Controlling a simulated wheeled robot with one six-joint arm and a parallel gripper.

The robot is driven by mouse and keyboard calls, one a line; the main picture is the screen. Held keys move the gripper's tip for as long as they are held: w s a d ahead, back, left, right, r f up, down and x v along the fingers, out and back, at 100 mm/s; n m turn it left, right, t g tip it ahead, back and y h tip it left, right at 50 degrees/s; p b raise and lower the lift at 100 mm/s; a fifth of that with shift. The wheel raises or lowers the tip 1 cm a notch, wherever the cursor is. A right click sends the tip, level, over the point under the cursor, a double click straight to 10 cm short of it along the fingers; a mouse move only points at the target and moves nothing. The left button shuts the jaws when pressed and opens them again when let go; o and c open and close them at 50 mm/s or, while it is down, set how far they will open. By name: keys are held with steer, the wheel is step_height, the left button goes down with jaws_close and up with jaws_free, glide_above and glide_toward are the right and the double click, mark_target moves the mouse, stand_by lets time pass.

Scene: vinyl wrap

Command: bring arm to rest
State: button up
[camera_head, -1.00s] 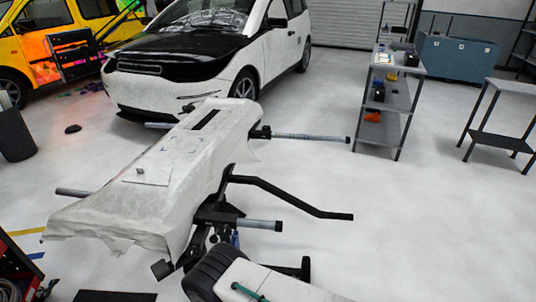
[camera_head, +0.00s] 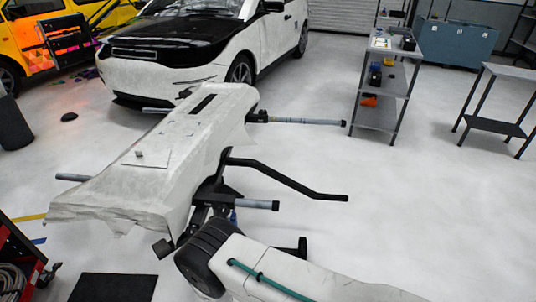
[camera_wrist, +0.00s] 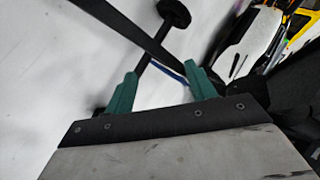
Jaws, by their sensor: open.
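My arm reaches in from the bottom of the head view, a white link with a black joint, low beside the work stand. My gripper (camera_wrist: 158,85) shows in the wrist view with two green fingers spread apart and nothing between them. Beyond the fingers are the pale floor and black bars that look like the stand's legs. In the head view the gripper's fingers are out of sight.
A white-wrapped panel (camera_head: 165,150) lies on a stand with grey bars and a black arm (camera_head: 290,183) jutting right. A white car (camera_head: 190,50) stands behind. A grey shelf (camera_head: 385,85) and a table (camera_head: 495,125) are at right. Floor between is clear.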

steer(key=d+r+n+g+h, duration=0.1)
steer(key=d+r+n+g, duration=0.4)
steer(key=r, duration=0.9)
steer(key=s+d+r+n+g+h, duration=0.1)
steer(key=d+r+g+h, duration=0.1)
steer(key=d+r, duration=0.95)
steer(key=d+r+n+g+h, duration=0.1)
steer(key=d+r+n+g, duration=0.2)
steer(key=r, duration=1.5)
steer(key=s+d+r+m+t, duration=0.1)
steer(key=s+d+r, duration=0.8)
steer(key=d+r, duration=0.4)
steer(key=s+d+r+m+t, duration=0.1)
steer(key=s+d+r, duration=0.8)
steer(key=d+r, duration=0.4)
steer(key=shift+s+d+r+h, duration=0.25)
steer(key=shift+d+r+h, duration=0.15)
steer(key=shift+r, duration=0.15)
